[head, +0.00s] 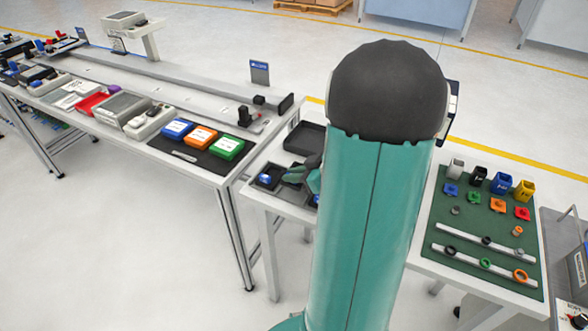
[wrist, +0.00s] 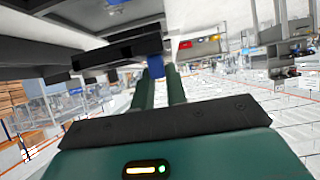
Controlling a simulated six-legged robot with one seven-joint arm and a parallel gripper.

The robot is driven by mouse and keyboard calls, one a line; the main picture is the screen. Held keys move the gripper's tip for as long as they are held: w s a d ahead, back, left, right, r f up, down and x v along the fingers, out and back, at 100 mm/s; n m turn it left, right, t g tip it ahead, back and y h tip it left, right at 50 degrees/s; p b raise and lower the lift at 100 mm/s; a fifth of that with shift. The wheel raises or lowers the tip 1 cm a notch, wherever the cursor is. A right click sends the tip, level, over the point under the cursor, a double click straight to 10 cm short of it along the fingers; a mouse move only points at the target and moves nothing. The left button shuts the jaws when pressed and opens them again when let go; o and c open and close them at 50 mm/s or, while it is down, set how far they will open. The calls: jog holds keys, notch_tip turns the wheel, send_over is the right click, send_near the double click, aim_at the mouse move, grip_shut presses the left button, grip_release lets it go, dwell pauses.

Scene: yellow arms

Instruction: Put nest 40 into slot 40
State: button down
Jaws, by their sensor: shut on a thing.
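A small dark tray, which looks like nest 40 (head: 276,184), holds a blue piece (head: 265,179) at the near left of the middle table. My gripper (head: 286,177) points left at this tray, its teal fingers shut. In the wrist view, my gripper (wrist: 162,75) has its two fingers close together, with a blue piece (wrist: 158,62) at their tips beside a dark flat edge (wrist: 115,54). The exact grip on the tray is hard to make out. No number is legible, and I cannot pick out slot 40. My arm hides part of the middle table.
A larger empty black tray (head: 304,138) lies behind on the same table. A long bench on the left bears blue, orange and green boxes (head: 200,136) and a rail. A right table has a green mat (head: 465,232) with coloured cups and rings.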

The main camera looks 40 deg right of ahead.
aim_at(294, 185)
jog(key=shift+f, duration=1.7)
jog(key=shift+f, duration=0.55)
jog(key=c, duration=1.3)
grip_release()
jog(key=shift+w+r, duration=0.1)
jog(key=shift+r, duration=0.05)
